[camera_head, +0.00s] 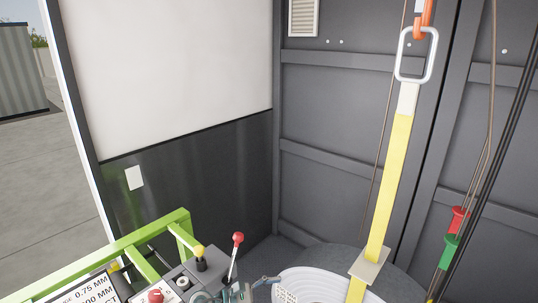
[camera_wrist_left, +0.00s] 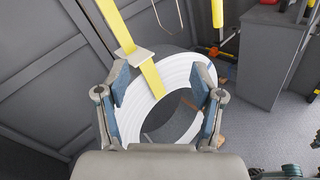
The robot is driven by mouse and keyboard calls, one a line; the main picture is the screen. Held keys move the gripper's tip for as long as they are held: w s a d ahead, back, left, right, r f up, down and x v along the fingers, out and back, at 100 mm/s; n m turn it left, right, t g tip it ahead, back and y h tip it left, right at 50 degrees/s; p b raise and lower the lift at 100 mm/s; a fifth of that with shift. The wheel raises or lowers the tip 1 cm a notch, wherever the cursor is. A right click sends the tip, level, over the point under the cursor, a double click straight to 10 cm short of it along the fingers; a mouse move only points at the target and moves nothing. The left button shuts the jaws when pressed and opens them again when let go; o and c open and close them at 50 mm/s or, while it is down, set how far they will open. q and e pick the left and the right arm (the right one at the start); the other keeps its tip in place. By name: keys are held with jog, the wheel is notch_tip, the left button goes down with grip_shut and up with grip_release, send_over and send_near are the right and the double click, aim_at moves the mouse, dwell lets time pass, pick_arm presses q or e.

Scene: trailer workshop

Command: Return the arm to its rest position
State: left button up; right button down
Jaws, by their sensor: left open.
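My left gripper (camera_wrist_left: 161,88) is open in the left wrist view, its two blue-padded fingers spread wide with nothing clamped between them. Beyond the fingers is a large white coil (camera_wrist_left: 176,75), partly covered by them; I cannot tell whether they touch it. The coil also shows at the bottom of the head view (camera_head: 320,284), cut off by the frame edge. A yellow strap (camera_head: 393,180) runs down to the coil through a pale plate (camera_head: 368,266). The strap hangs by a metal link (camera_head: 431,58) from an orange hook (camera_head: 423,20).
A green rail frame (camera_head: 120,252) with a red-knobbed lever (camera_head: 237,240) and a control panel stands at lower left. Red and green handles (camera_head: 455,230) hang on cables at right. A grey cabinet (camera_wrist_left: 265,55) stands beyond the coil, with open floor (camera_wrist_left: 265,130) in front.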

pick_arm(q)
jog(key=s+a+f+m+t+y, duration=0.2)
jog(key=a+f+m+t+y, duration=0.45)
jog(key=m, duration=1.05)
jog(key=s+a+f+m+t+y, duration=0.3)
jog(key=a+m+t+y, duration=0.5)
jog(key=m, duration=0.8)
jog(key=s+a+f+n+g+y, duration=0.3)
jog(key=s+a+f+n+g, duration=0.35)
jog(key=f, duration=0.35)
jog(key=s+a+f+n+g, duration=0.1)
jog(key=s+f+n+g, duration=0.35)
jog(key=s, duration=0.65)
jog(key=s+a+f+n+g, duration=0.1)
jog(key=s+f+n+g, duration=0.35)
jog(key=s, duration=0.65)
notch_tip(320, 180, down, 28)
jog(key=m+b, duration=0.1)
jog(key=b, duration=0.2)
jog(key=s+a+f+g+b, duration=0.2)
jog(key=s+a+f, duration=0.1)
jog(key=s+f, duration=1.6)
jog(key=shift+a+f, duration=0.15)
jog(key=shift+f, duration=0.25)
